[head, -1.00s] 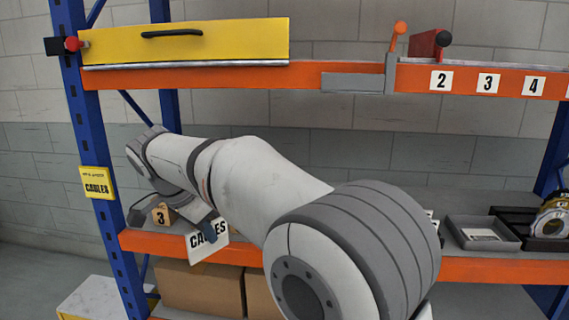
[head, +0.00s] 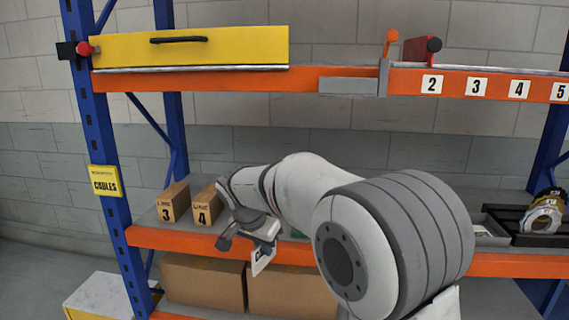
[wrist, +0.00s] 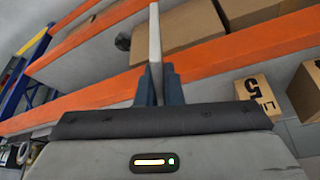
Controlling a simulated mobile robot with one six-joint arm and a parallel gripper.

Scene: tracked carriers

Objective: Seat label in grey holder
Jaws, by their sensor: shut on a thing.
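In the wrist view the two dark fingers of my gripper (wrist: 160,88) pinch the label (wrist: 155,35), which shows nearly edge-on. The grey holder (head: 349,86) is a flat strip on the upper orange beam, with a grey upright at its right end. It looks empty. My gripper is well below it and to its left, apart from it.
The yellow drawer (head: 190,48) is left of the holder. A red block (head: 422,50) and an orange-topped lever (head: 391,40) stand to its right. Boxes 3 (head: 172,204) and 4 (head: 205,207) sit on the lower shelf. Number tags run along the upper beam.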

